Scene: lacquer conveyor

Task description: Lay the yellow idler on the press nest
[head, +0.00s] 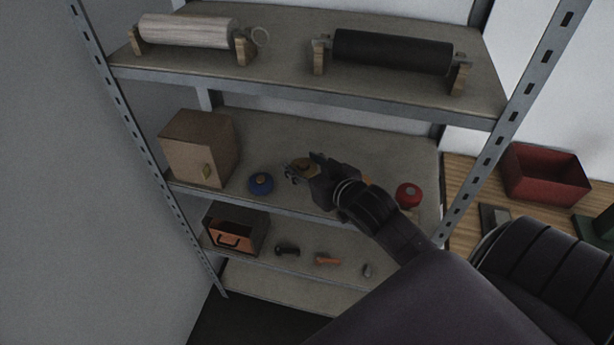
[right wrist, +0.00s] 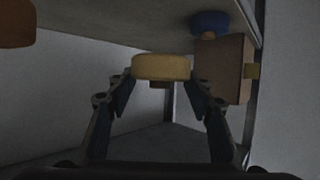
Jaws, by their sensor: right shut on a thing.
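The yellow idler (right wrist: 161,67) is a short round disc with a brown hub, seen between the fingers of my right gripper (right wrist: 160,80) in the right wrist view. In the head view my right gripper (head: 301,172) is over the middle shelf, shut on the yellow idler (head: 304,162), which is partly hidden by the fingers. I cannot make out the press nest for sure. My left gripper is not in view.
A blue idler (head: 261,183) and a cardboard box (head: 200,148) stand left of the gripper on the middle shelf (head: 270,130). A red idler (head: 408,194) stands to the right. Rollers lie on the shelf above. A red bin (head: 545,172) sits on a wooden table at right.

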